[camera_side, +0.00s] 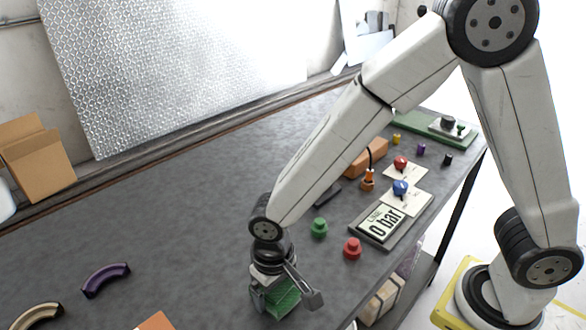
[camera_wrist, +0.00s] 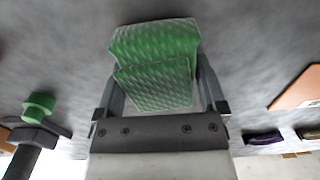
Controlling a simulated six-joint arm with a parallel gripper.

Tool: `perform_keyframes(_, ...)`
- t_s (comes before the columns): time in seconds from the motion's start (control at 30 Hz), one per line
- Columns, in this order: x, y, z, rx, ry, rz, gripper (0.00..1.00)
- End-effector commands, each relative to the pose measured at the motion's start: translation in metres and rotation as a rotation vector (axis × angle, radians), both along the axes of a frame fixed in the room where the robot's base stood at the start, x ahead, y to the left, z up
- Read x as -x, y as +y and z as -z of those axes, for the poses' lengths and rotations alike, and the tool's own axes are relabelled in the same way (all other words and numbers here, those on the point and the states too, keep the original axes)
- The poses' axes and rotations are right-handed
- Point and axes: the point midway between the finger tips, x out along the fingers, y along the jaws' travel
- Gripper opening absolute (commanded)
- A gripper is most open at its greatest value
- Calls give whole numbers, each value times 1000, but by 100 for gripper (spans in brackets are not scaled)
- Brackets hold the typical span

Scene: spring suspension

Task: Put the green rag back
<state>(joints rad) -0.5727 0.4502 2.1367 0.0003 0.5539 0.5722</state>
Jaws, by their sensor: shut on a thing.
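The green rag (camera_side: 283,299) is a folded, textured green piece at the front of the grey table in the side view. It also shows in the wrist view (camera_wrist: 155,75), between the two fingers. My gripper (camera_side: 277,301) points down and is shut on the rag. In the wrist view my gripper (camera_wrist: 160,92) has one finger on each side of it. Whether the rag touches the table or hangs just above it, I cannot tell.
A green knob (camera_side: 319,228) and a red knob (camera_side: 352,248) stand right of my gripper, near a "0 bar" display (camera_side: 381,222). Purple (camera_side: 106,280) and tan (camera_side: 36,315) curved pieces and an orange-brown piece (camera_side: 157,321) lie to the left. The table's middle is clear.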

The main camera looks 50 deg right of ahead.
Motion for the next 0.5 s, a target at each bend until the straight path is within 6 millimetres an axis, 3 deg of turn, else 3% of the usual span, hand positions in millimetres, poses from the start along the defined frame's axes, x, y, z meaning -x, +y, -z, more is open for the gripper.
perform_keyframes(0.1, 0, 0, 3, 1, 1, 0, 35)
perform_keyframes(0.13, 0, 0, 3, 1, 1, 0, 93)
perform_keyframes(0.17, 0, 0, 3, 0, 1, 0, 100)
perform_keyframes(0.5, 0, 0, 1, 0, 0, 0, 100)
